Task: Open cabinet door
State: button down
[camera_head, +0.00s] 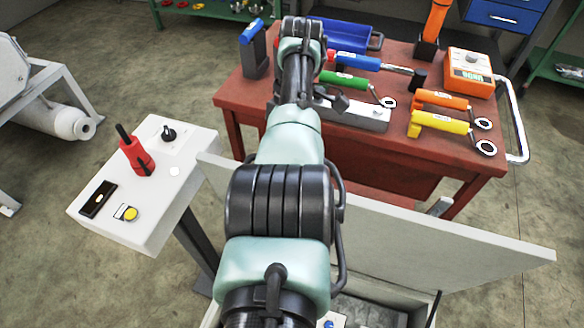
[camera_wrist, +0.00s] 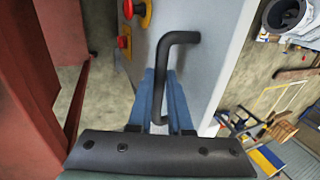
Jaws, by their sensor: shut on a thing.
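The black bar handle (camera_wrist: 180,38) stands on the light grey face of the cabinet door (camera_wrist: 215,60) in the wrist view. My gripper (camera_wrist: 165,75) has its two blue fingers at the handle, shut on its long bar. In the head view a pale panel (camera_head: 450,245), apparently the cabinet door, stands out at an angle beside my arm. Some of the cabinet's interior (camera_head: 365,312) shows below it. My gripper and the handle are hidden in the head view.
A red workbench (camera_head: 240,108) with several tools stands close beyond the panel. A white control pedestal (camera_head: 145,205) stands to the left of my arm. In the wrist view, red knobs (camera_wrist: 124,42) sit on the grey face near the handle.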

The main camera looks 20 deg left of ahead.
jog(key=shift+w+d, duration=0.1)
dwell(0.4)
jog(key=c, duration=0.8)
grip_release()
jog(key=shift+c, duration=0.2)
jog(key=shift+r, duration=0.1)
notch_tip(320, 180, up, 10)
jog(key=p, duration=0.9)
